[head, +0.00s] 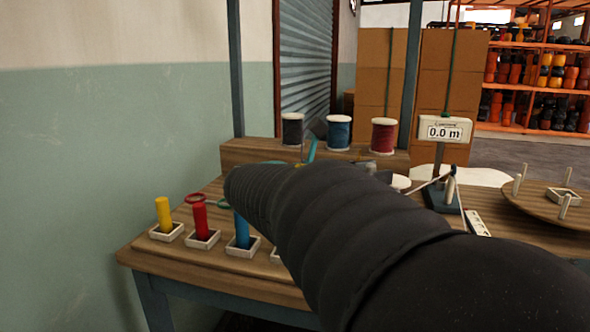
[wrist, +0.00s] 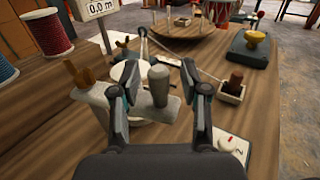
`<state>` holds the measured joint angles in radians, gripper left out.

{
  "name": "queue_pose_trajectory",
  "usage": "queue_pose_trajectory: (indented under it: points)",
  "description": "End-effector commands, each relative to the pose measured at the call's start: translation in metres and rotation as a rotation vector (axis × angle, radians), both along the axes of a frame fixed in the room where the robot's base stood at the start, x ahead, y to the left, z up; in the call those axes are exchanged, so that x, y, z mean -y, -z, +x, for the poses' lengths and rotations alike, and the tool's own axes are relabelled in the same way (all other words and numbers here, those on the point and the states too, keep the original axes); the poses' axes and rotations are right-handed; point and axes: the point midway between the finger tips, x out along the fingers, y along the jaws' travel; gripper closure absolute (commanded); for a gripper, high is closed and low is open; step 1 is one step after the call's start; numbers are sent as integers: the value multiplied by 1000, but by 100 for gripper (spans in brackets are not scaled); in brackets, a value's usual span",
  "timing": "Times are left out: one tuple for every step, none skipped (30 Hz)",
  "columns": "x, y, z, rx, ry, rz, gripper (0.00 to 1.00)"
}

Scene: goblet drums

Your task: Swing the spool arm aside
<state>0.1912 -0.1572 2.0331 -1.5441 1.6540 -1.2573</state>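In the wrist view, a pale grey bar, which looks like the spool arm (wrist: 98,95), lies across the picture. It has an upright rounded grey knob (wrist: 159,84) near its right end and a brown wooden peg (wrist: 77,74) at its left end. A white spool (wrist: 125,70) shows partly behind and below the bar. My gripper (wrist: 160,75) is open, with one finger on each side of the knob. Gaps show between the knob and both fingers. In the head view my black arm hides the bar and most of the gripper.
The length counter (head: 445,130) reads 0.0 m. A round wooden turntable with pegs (head: 530,200) is at right. Thread spools, including a red one (head: 383,136), stand on the back ledge. Yellow (head: 163,214), red and blue posts line the table's left front.

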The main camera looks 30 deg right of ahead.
Motion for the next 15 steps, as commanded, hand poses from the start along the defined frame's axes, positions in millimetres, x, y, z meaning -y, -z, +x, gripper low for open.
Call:
queue_pose_trajectory:
  points:
    - [0, 0, 0, 0, 0, 0, 55]
    - [0, 0, 0, 0, 0, 0, 55]
    - [-1, 0, 0, 0, 0, 0, 55]
    - [-1, 0, 1, 0, 0, 0, 55]
    - [-3, 0, 1, 0, -1, 0, 55]
    - [-5, 0, 2, 0, -2, 0, 55]
    - [-8, 0, 3, 0, -2, 0, 55]
    - [-11, 0, 4, 0, -2, 0, 55]
    - [-15, 0, 6, 0, -3, 0, 55]
    - [-20, 0, 7, 0, -4, 0, 55]
    - [-24, 0, 8, 0, -3, 0, 55]
    - [-31, 0, 10, 0, -5, 0, 55]
    - [-36, 0, 11, 0, -4, 0, 55]
    - [-41, 0, 13, 1, -5, 0, 55]
    - [-48, 0, 15, 1, -4, 0, 55]
